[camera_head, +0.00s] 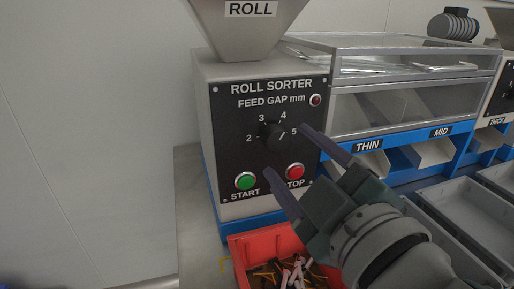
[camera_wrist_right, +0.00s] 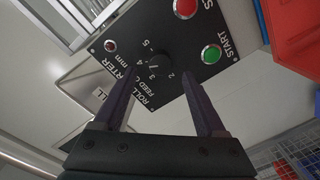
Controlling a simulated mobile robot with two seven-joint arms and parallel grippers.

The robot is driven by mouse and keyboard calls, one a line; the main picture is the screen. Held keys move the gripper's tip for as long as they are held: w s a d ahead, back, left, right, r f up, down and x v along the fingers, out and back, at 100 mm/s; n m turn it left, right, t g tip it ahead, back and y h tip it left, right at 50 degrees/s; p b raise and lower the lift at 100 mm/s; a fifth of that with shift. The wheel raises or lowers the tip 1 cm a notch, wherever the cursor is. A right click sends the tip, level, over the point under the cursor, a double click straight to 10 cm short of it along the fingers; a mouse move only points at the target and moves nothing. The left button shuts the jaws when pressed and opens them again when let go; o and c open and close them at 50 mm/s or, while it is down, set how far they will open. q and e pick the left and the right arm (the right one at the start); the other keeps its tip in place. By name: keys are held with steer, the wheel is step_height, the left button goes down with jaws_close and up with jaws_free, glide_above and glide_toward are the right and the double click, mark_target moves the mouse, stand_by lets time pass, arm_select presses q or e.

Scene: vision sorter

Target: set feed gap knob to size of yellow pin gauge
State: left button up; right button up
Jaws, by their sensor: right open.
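The dark feed gap knob (camera_head: 273,135) sits on the black panel of the roll sorter, inside an arc of numbers 2 to 5. A pale mark on it lies on the 4–5 side in the head view; I cannot tell its exact reading. The knob (camera_wrist_right: 166,62) also shows in the right wrist view. My right gripper (camera_head: 285,149) is open and empty in front of the panel, fingers spread on either side of the knob in view; contact is not visible. In the wrist view its fingers (camera_wrist_right: 144,71) frame the dial. I cannot pick out a yellow pin gauge. My left gripper is not in view.
A green START button (camera_head: 245,181) and a red STOP button (camera_head: 295,171) lie below the knob, close to the fingers. A red bin (camera_head: 238,250) of mixed thin pieces stands below. Blue-edged THIN and MID compartments (camera_head: 369,145) and grey trays (camera_head: 440,195) are at right.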

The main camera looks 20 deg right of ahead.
steer(key=s, duration=0.6)
steer(key=shift+d+r, duration=0.15)
